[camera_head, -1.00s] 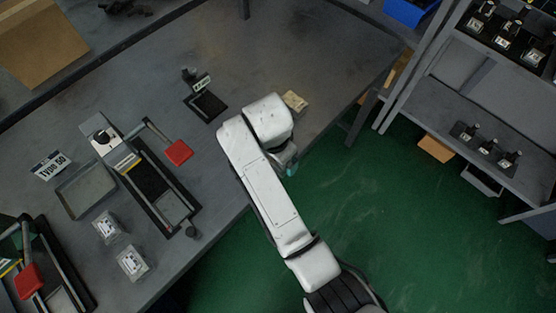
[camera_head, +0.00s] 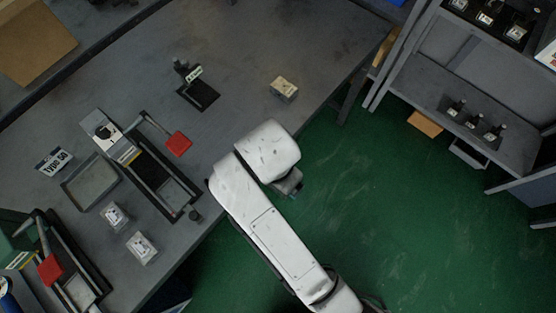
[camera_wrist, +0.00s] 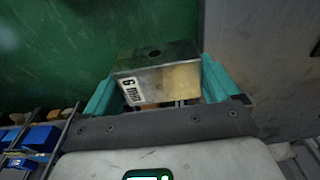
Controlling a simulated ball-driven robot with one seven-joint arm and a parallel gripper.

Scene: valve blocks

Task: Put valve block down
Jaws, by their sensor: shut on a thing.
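The valve block (camera_wrist: 158,82) is a metallic block with a dark hole on one face and a white label with black writing on its side. In the wrist view it sits between the two teal fingers of my gripper (camera_wrist: 160,76), which is shut on it. Green floor shows behind the block, and a grey surface lies to its right. In the head view the gripper and held block are hidden under my white arm, which reaches just over the floor by the table's edge. Another small yellowish block (camera_head: 284,89) stands on the grey table (camera_head: 240,60).
The table holds a black stand (camera_head: 198,92), a fixture with a red handle (camera_head: 178,144), a grey tray (camera_head: 88,184) and two small labelled blocks (camera_head: 141,247) (camera_head: 115,216). A shelf (camera_head: 450,95) with several dark items stands at right. The upper middle of the table is clear.

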